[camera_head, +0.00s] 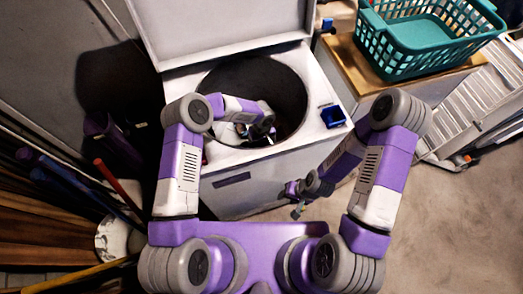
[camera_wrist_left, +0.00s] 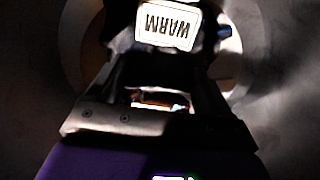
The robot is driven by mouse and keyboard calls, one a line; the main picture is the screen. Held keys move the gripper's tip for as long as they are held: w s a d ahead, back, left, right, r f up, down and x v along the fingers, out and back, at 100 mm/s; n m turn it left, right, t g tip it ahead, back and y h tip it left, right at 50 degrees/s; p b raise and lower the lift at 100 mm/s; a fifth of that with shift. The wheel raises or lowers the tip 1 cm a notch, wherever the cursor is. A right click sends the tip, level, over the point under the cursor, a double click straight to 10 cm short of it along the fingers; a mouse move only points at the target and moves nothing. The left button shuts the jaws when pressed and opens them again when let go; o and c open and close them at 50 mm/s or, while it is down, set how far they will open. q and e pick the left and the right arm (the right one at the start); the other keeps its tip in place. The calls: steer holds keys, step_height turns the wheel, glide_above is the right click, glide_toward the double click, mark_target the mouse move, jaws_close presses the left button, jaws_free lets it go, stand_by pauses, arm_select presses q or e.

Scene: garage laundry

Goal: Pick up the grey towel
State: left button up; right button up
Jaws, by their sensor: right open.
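I cannot make out a grey towel for certain in either view. My left arm reaches down into the round opening of a white top-loading washer (camera_head: 235,185), and my left gripper (camera_head: 262,130) is inside the dark drum (camera_head: 262,85). Shadow hides whether these fingers hold anything. My right gripper (camera_head: 299,209) is open and empty in front of the washer, low and outside it.
The washer's lid (camera_head: 220,25) stands raised at the back. A teal laundry basket (camera_head: 430,45) stands on a wooden-topped cabinet at the right. Long-handled tools lean at the left.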

arm_select(q)
steer(key=c, duration=1.2)
